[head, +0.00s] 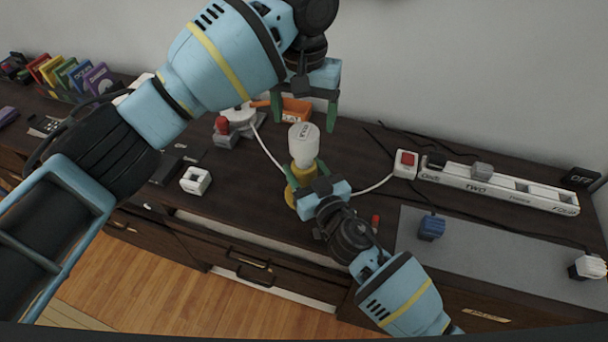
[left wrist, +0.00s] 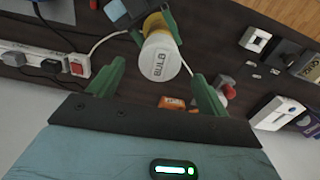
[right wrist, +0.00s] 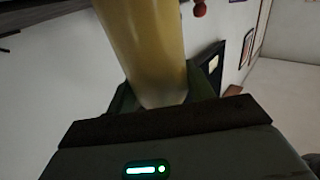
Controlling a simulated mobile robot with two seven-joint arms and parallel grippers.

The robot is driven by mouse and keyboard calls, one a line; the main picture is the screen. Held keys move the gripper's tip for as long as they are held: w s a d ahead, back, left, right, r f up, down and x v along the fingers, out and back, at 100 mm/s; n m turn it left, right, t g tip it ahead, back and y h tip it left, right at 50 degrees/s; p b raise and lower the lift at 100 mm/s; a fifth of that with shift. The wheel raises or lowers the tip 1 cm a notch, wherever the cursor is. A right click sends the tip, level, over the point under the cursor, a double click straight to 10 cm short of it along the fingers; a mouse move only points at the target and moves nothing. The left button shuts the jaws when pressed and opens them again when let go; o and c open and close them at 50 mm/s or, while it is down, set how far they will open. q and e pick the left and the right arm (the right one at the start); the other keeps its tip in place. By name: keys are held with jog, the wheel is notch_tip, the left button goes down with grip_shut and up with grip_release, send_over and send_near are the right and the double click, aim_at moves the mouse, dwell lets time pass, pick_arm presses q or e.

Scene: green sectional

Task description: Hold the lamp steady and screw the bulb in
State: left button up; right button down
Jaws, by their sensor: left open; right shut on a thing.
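The lamp (head: 292,194) is a yellow stand on the dark table top, with a white bulb (head: 303,143) marked BULB upright at its top. I cannot tell how far the bulb sits in the socket. My right gripper (head: 304,178) is shut on the lamp's yellow stem, below the bulb; the stem (right wrist: 148,50) fills the right wrist view between the fingers. My left gripper (head: 304,118) is open and empty above the bulb, pointing down. In the left wrist view the bulb (left wrist: 160,58) shows beyond and between the open green fingers, apart from them.
A white power strip (head: 498,187) with a red switch (head: 405,160) lies at right, joined by a white cord. An orange box (head: 292,110) stands behind the lamp. A white square block (head: 195,180) lies left, a blue plug (head: 431,228) on the grey mat (head: 480,250).

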pick_arm(q)
jog(key=shift+r, duration=2.3)
pick_arm(e)
jog(key=shift+c, duration=2.4)
grip_release()
jog(key=shift+v, duration=3.9)
